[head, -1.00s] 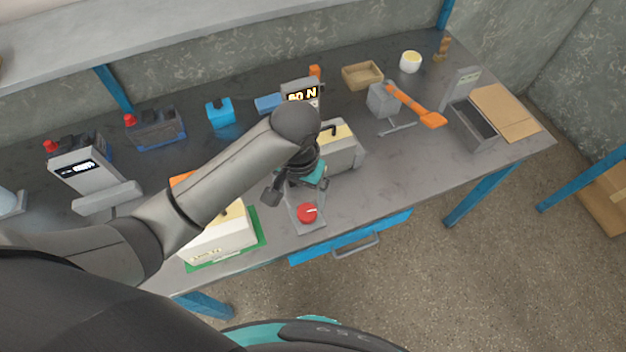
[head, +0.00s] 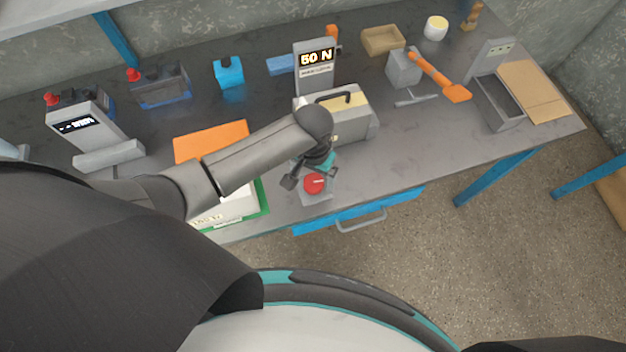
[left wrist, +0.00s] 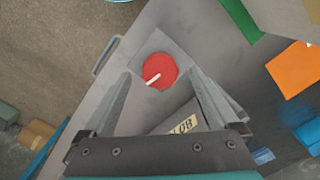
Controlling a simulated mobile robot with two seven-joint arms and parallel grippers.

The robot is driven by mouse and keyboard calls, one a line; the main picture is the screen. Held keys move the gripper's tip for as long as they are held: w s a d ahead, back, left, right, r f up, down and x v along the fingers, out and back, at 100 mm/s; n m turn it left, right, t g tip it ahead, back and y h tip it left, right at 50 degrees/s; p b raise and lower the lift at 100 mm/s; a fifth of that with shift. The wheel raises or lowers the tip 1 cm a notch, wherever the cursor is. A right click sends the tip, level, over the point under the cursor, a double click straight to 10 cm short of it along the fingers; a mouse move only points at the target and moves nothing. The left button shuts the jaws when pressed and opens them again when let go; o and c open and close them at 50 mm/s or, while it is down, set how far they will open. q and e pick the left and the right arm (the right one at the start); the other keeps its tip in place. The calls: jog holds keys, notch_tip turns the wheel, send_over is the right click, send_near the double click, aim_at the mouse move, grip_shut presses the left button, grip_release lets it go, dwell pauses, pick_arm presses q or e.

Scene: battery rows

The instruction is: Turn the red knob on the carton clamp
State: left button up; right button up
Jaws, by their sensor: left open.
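The red knob (head: 314,184) sits on a grey base plate near the front edge of the bench, in front of the carton clamp (head: 345,118), whose display reads 50 N. In the left wrist view the red knob (left wrist: 159,71) shows a white pointer line directed toward the lower left, and it lies just beyond the fingertips. My left gripper (head: 308,180) is open, fingers pointing down, above and around the knob; contact cannot be told. In the left wrist view the left gripper (left wrist: 157,85) has empty space between its fingers. My right gripper is not in view.
A blue drawer (head: 350,212) with a handle hangs under the bench edge. An orange lever (head: 438,77) is at the right.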

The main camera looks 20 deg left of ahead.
aim_at(314, 184)
pick_arm(q)
jog(key=shift+f, duration=1.15)
jog(key=shift+c, duration=0.3)
jog(key=c, duration=1.3)
jog(key=shift+w, duration=0.1)
